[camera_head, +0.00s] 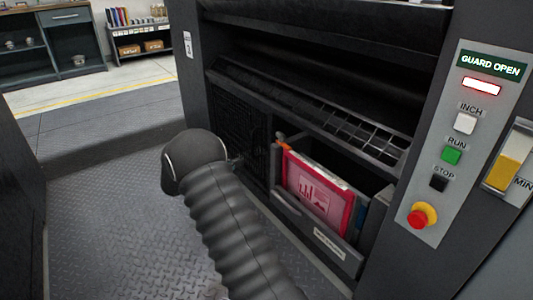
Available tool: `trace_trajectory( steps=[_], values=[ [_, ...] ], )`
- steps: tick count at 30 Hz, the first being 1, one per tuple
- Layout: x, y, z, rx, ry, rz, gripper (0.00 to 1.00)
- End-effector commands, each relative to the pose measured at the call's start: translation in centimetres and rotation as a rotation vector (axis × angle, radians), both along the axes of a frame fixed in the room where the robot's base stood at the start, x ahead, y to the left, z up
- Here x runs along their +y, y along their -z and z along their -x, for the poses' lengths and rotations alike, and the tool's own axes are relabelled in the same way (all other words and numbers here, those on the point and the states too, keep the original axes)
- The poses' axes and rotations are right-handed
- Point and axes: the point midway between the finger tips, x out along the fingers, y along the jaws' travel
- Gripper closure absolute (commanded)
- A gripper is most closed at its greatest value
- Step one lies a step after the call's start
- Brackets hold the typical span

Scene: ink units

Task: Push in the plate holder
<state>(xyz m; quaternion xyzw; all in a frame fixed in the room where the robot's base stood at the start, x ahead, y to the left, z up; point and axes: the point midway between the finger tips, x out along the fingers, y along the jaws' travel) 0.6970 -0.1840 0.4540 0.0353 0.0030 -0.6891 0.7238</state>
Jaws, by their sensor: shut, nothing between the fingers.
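The plate holder seems to be the dark drawer-like bin (319,238) low in the press front, with a pale label too small to read. It stands out from the press front, tilted in the picture. A flat red-and-pink plate or folder (318,195) stands upright in it, with a blue one (374,216) partly visible at the right. A small orange tip (281,136) shows at its upper left corner. My ribbed black arm reaches up left of the bin and ends in a rounded joint.
A mesh panel (241,142) is left of the bin. Clear tread-plate floor (100,215) lies at left. Shelves (140,38) stand far back.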

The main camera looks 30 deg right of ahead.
Motion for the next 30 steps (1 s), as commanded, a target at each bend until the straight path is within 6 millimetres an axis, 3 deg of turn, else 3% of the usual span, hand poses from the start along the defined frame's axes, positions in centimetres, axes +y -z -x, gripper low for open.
trace_trajectory(
  steps=[4, 10, 30],
  values=[
    [0.1, 1.3, -1.1, 0.038, -0.025, 0.048, 1.0],
    [-1.2, 1.5, -1.5, 0.045, -0.029, 0.059, 1.0],
    [-12.4, 1.6, -2.2, 0.044, -0.027, 0.056, 1.0]
  ],
)
